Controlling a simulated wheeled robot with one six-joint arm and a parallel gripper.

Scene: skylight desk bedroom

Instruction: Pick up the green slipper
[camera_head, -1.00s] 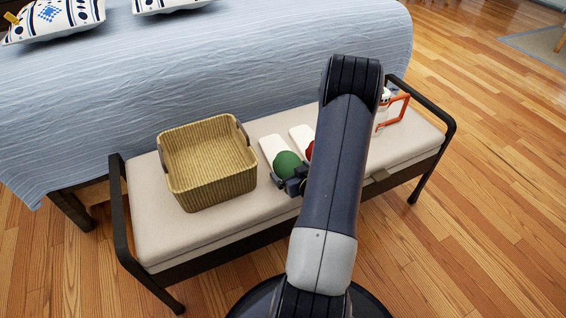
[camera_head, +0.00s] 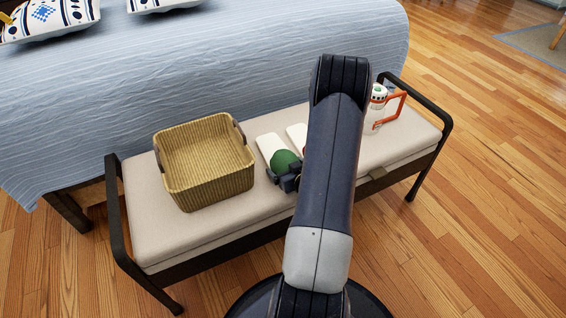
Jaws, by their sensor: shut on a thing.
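The green slipper (camera_head: 285,160) has a green rounded toe and a pale sole that points away toward the bed. It lies on the cushioned bench (camera_head: 150,230), to the right of the basket. My gripper (camera_head: 285,178) is at the near, green end of the slipper and is shut on it. The fingertips are small and dark in this view, and part of the gripper is hidden by my arm. I cannot tell whether the slipper is clear of the cushion.
A wicker basket (camera_head: 212,190), empty, stands at the left on the bench. A second pale slipper (camera_head: 297,136) lies just right of the green one, mostly hidden behind my arm. Dark bench arm rails rise at both ends.

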